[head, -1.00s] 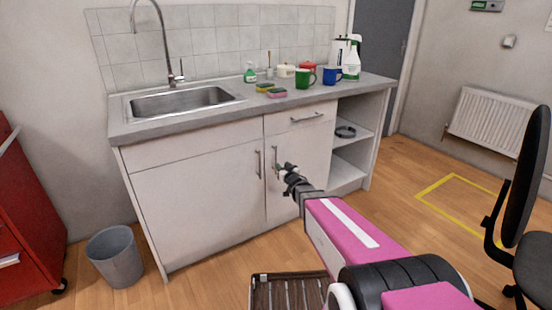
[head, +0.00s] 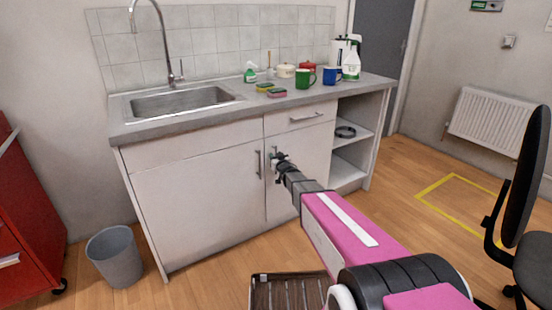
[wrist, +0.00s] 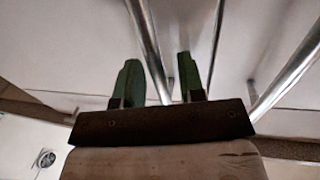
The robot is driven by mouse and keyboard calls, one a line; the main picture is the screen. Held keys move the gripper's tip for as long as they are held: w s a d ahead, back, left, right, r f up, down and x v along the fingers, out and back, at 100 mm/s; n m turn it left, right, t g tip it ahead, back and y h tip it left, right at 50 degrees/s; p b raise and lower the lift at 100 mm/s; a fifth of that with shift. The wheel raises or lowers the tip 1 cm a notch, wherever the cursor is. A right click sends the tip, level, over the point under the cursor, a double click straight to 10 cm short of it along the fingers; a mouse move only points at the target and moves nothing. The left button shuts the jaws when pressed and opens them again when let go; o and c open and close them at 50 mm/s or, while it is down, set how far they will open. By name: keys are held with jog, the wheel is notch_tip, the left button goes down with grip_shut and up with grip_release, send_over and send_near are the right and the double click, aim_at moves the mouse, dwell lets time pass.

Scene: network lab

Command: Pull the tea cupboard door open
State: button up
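The white base cupboard stands under the sink counter, with a left door (head: 205,200) and a narrower right door (head: 300,185) below a drawer. Both doors look closed. The left door's upright handle (head: 259,164) is clear of my gripper. My gripper (head: 275,158) is at the right door's handle, which it mostly hides in the head view. In the wrist view my two green fingers (wrist: 158,80) are apart, and a metal handle bar (wrist: 145,35) runs between them. I see no clear grip on it. Another bar (wrist: 288,72) slants past on the right.
A grey bin (head: 115,257) and a red cabinet (head: 28,215) stand at left. An office chair (head: 530,200) is at right. Mugs, sponges and bottles stand on the counter (head: 215,115). Open shelves (head: 350,160) adjoin the right door. A slatted rack (head: 288,290) is low in front.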

grip_shut()
jog(key=shift+d, duration=0.1)
